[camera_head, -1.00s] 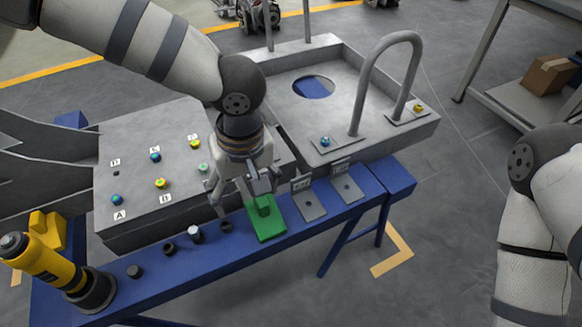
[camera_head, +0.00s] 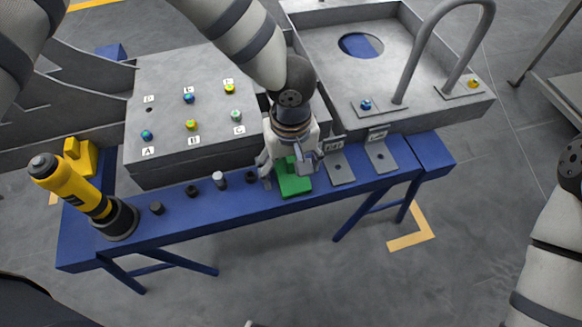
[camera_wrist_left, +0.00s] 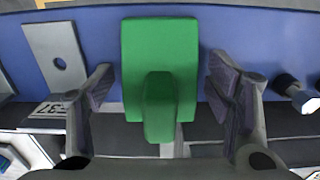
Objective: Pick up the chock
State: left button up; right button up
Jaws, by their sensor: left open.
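The chock is a green block with an upright grip. It sits on the blue bench rail, and in the head view the chock (camera_head: 294,187) is partly hidden by my left gripper (camera_head: 289,168). In the left wrist view the chock (camera_wrist_left: 160,48) lies between the two spread fingers of my left gripper (camera_wrist_left: 161,88), with a gap on each side. My left gripper is open and close over the chock's grip. Part of my right arm shows at the right edge of the head view, but its gripper is out of frame.
A yellow and black tool (camera_head: 75,190) stands at the rail's left end. Several small dark plugs line the blue rail (camera_head: 185,227). Grey plates (camera_head: 340,169) with holes lie right of the chock. Behind are a grey panel with labelled studs (camera_head: 165,80) and an open tray with a hooped handle (camera_head: 415,60).

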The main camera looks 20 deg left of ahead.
pick_arm(q)
jog(key=c, duration=1.4)
jog(key=shift+r, duration=0.15)
